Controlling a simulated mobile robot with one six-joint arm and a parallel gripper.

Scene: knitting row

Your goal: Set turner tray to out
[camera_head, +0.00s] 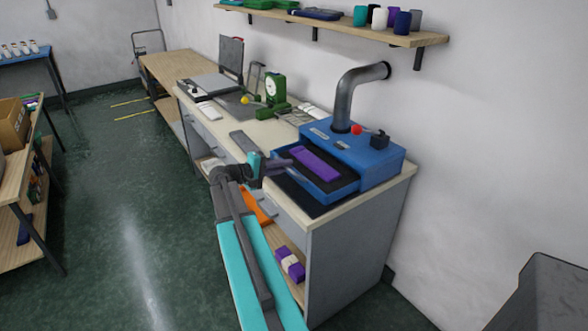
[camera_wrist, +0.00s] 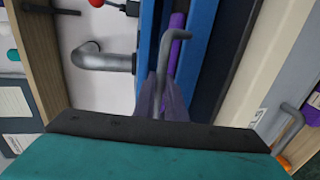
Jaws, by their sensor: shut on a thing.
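The turner is a blue box-shaped machine (camera_head: 365,152) on the right end of the bench. Its blue-rimmed tray (camera_head: 343,186) stands drawn out from the front, with a dark inside and a purple piece (camera_head: 316,165) lying in it. A strip of the purple piece also shows in the wrist view (camera_wrist: 176,22). My gripper (camera_head: 288,163) is at the tray's front. In the wrist view my gripper (camera_wrist: 163,88) is shut on the bent grey tray handle (camera_wrist: 176,40).
A grey pipe (camera_head: 344,100) rises from the machine into the wall. A red knob (camera_head: 356,130) is on its top. A green dial scale (camera_head: 271,90) stands farther left on the bench. A shelf (camera_head: 400,38) hangs above. The floor (camera_head: 110,200) at left is clear.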

